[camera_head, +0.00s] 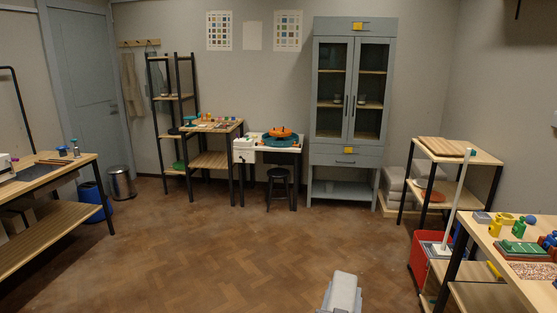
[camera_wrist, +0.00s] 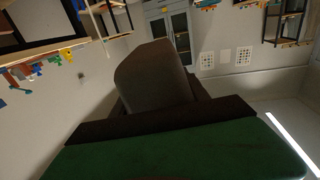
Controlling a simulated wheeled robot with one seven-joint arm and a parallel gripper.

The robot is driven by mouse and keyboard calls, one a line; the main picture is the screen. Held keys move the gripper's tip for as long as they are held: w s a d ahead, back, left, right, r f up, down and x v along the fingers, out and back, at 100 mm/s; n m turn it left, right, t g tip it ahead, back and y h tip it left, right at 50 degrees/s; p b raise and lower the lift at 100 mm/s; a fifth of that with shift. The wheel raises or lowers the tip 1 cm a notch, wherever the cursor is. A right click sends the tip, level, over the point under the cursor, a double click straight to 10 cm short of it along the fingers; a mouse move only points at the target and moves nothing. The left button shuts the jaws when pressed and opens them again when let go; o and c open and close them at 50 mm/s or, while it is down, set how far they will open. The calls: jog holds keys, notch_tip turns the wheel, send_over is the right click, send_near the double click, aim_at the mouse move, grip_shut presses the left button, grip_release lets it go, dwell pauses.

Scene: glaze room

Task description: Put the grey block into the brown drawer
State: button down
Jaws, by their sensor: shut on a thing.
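In the wrist view a dull grey block (camera_wrist: 152,75), brownish in the dim light, is held in my gripper (camera_wrist: 160,112). My gripper is shut on it; its dark, green-backed near part hides the lower end of the block. In the head view neither the gripper nor the held block can be made out. A small blue-grey block-like thing (camera_head: 482,217) lies on the right-hand table. I cannot pick out a brown drawer in either view.
The right-hand table (camera_head: 478,235) carries yellow, green and blue things and a green tray (camera_head: 524,248). A red bin (camera_head: 420,265) stands beside it. A tall grey-blue cabinet (camera_head: 353,154), a stool (camera_head: 279,187) and a left workbench (camera_head: 80,188) surround clear floor (camera_head: 240,245).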

jog(key=shift+s+a+y, duration=0.1)
jog(key=shift+a+y, duration=0.2)
jog(key=shift+a, duration=0.3)
jog(key=s+d+f+m+g+h+b, duration=0.1)
jog(key=s+d+m+g+h, duration=0.25)
jog(key=d, duration=0.75)
jog(key=s+d+f+m+g+h+b, duration=0.1)
jog(key=s+d+m+g+h, duration=0.2)
jog(key=d, duration=0.8)
jog(key=s+d+f+m+g+h+b, duration=0.15)
jog(key=s+d+h, duration=0.25)
jog(key=d, duration=0.7)
jog(key=s+d+r+m+g+h, duration=0.1)
jog(key=s+d+r+m+g, duration=0.1)
jog(key=s+d+g, duration=0.35)
jog(key=s+d+r+m+g+h+b, duration=0.1)
jog(key=s+d+r+m+g, duration=0.15)
jog(key=s+d, duration=0.55)
jog(key=s+d+r+m+g, duration=0.2)
jog(key=s+d+m+g, duration=0.1)
jog(key=s+d, duration=0.35)
jog(key=w+d+r, duration=0.1)
jog(key=d+r, duration=0.3)
jog(key=r, duration=0.1)
jog(key=shift+w+r, duration=0.25)
jog(key=shift+r, duration=0.15)
